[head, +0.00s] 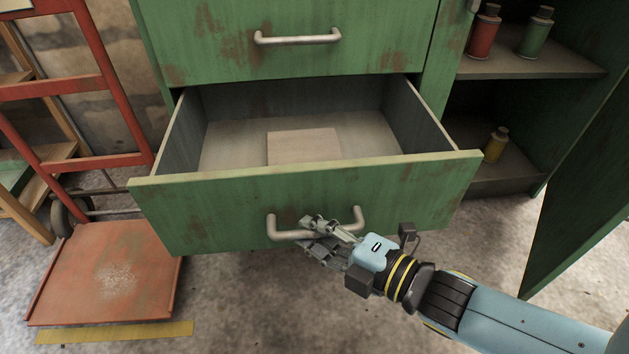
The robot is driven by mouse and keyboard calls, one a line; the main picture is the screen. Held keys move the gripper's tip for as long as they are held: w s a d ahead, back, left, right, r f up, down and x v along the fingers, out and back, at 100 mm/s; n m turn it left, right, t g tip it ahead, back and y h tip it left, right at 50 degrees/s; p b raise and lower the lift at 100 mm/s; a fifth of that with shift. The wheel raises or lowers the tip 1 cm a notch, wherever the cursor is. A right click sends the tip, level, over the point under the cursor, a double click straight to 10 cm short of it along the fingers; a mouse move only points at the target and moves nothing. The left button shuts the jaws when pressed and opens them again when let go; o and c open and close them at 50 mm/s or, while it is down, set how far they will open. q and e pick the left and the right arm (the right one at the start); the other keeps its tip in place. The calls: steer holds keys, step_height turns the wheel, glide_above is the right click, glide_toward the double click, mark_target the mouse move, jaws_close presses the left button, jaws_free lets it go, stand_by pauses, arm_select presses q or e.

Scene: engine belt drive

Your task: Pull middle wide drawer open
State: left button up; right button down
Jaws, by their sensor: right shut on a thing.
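The green, rust-spotted wide drawer (220,211) stands pulled well out of the green cabinet (190,35). Its inside shows, with a flat pale box or block (303,146) lying toward the back. A grey metal bar handle (287,235) is on its front. My right gripper (318,228) is shut on the handle's bar, around its middle. The fingers hide part of the bar. My left gripper does not show.
Another closed drawer with a metal handle (297,37) is above. At right, open shelves hold a red bottle (483,35), a green bottle (536,33) and a yellow bottle (496,145). An open green door (585,190) stands beside my right arm. A red hand truck (105,275) is at left.

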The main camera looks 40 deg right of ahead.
steer(key=c, duration=1.3)
jaws_free()
steer(key=shift+r, duration=0.25)
steer(key=shift+c, duration=0.2)
steer(key=shift+o, duration=0.3)
steer(key=shift+f, duration=0.1)
steer(key=v, duration=1.2)
